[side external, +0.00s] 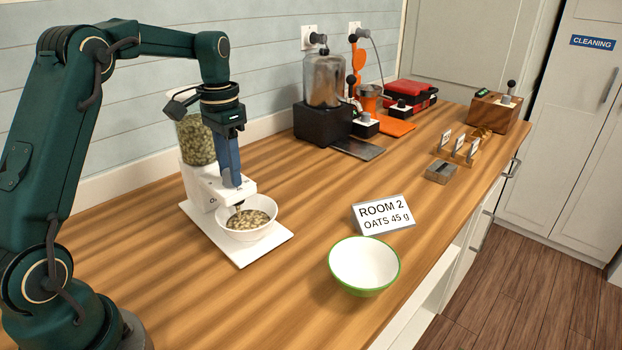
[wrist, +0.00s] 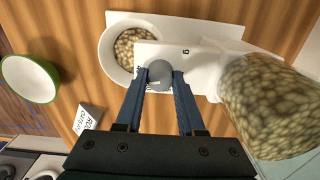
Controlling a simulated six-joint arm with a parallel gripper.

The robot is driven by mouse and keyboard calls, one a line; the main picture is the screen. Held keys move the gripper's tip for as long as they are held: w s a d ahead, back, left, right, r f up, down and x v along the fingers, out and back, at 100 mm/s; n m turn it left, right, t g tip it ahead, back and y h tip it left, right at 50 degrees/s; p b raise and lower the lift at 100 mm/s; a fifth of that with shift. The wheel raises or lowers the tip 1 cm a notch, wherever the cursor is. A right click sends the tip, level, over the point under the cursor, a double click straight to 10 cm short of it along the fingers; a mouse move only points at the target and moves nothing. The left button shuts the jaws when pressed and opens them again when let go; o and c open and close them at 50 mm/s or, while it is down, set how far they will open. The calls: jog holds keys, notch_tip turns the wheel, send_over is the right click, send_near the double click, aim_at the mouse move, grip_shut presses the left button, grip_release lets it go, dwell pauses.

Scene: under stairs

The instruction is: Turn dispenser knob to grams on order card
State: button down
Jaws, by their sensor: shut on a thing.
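The white dispenser (side external: 199,183) stands on the counter at left, its clear hopper (side external: 196,141) holding oats. My gripper (side external: 236,181) reaches down onto the top of its spout arm. In the wrist view my gripper (wrist: 160,80) is shut on the round grey knob (wrist: 160,71), one finger on each side. A white bowl of oats (side external: 262,232) sits under the spout on the dispenser's base. The order card (side external: 382,214) reads "ROOM 2, OATS 45 g". The knob's setting is too small to read.
An empty green-rimmed bowl (side external: 364,263) stands at the front of the counter. A blender-like jar machine (side external: 323,100), an orange juicer (side external: 369,97), a red press (side external: 412,94) and a wooden box (side external: 492,113) stand farther back. The counter between is mostly clear.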

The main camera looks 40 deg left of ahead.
jog(key=shift+m, duration=1.1)
jog(key=c, duration=0.5)
grip_release()
jog(key=shift+r, duration=0.15)
jog(key=shift+r, duration=2.45)
jog(key=shift+d, duration=0.1)
